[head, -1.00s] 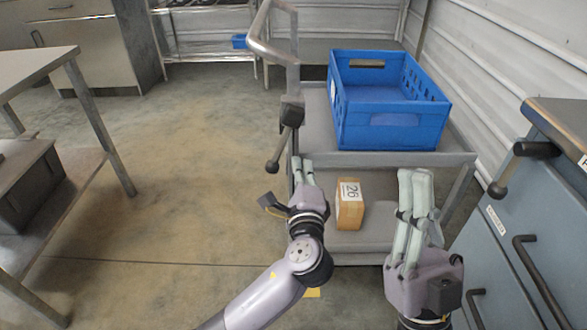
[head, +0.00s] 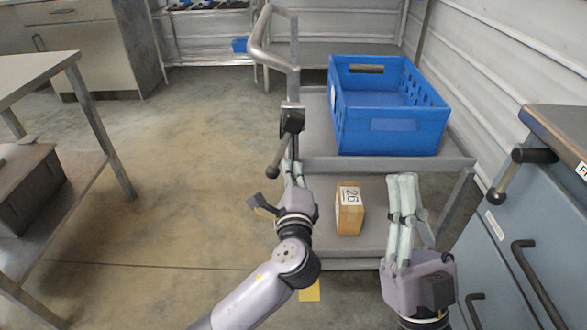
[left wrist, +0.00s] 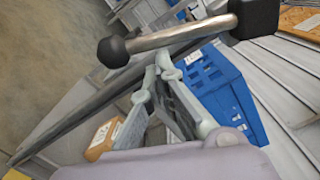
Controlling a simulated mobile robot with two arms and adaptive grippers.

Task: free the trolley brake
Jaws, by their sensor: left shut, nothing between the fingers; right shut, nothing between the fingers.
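The trolley (head: 395,163) is grey with two shelves and a bent tube handle (head: 275,55). The brake is a black block (head: 292,120) on the trolley's left post, with a thin lever slanting down left to a black knob (head: 272,171). In the left wrist view the lever (left wrist: 175,38) crosses the top, from the knob (left wrist: 112,52) to the block (left wrist: 257,17). My left gripper (head: 291,168) is shut and empty, its fingertips close by the lever; I cannot tell whether they touch. My right gripper (head: 404,180) is shut and empty, in front of the trolley's right side.
A blue crate (head: 395,135) stands on the top shelf and a small box marked 26 (head: 349,210) on the lower one. A blue drawer cabinet (head: 520,235) is close on the right, a metal table (head: 40,75) on the left.

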